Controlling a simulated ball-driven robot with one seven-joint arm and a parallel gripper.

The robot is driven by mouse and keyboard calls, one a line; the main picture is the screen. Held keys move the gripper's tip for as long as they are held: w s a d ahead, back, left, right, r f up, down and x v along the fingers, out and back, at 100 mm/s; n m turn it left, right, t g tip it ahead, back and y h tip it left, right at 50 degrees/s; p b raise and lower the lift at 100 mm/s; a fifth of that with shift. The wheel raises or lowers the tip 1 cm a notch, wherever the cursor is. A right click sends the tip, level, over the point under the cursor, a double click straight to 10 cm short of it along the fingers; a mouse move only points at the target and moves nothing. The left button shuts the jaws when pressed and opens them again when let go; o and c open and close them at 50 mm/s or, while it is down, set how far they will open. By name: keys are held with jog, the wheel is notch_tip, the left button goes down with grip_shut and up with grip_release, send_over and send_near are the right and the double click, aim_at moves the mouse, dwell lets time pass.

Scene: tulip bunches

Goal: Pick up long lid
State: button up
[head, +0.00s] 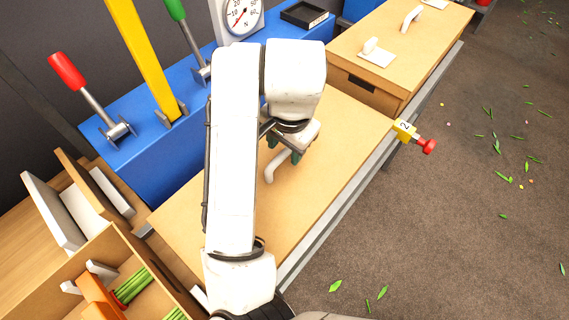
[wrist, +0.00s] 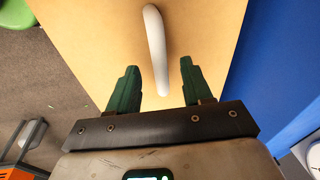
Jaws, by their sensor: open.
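The long lid (head: 335,150) is a wide flat tan panel lying level beside the blue machine, with a white bar handle (head: 269,172) on it. In the wrist view the lid (wrist: 205,45) fills the middle, and its handle (wrist: 156,50) runs from the top centre down to between the fingers. My gripper (head: 284,150) is over the lid at the handle, partly hidden by my arm. In the wrist view my gripper (wrist: 157,85) has its green fingers apart, one on each side of the handle's near end. I cannot tell the exact height gap.
A blue machine (head: 150,170) with red, yellow and green levers and a dial (head: 241,14) stands along the left. A second tan box (head: 430,35) with white handles is beyond. A yellow tag (head: 404,129) with a red knob sticks out at right. An open crate (head: 70,270) holds green stems.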

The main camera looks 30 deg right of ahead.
jog(key=shift+w+f, duration=0.1)
jog(key=shift+f, duration=0.5)
jog(key=shift+c, duration=0.4)
grip_shut()
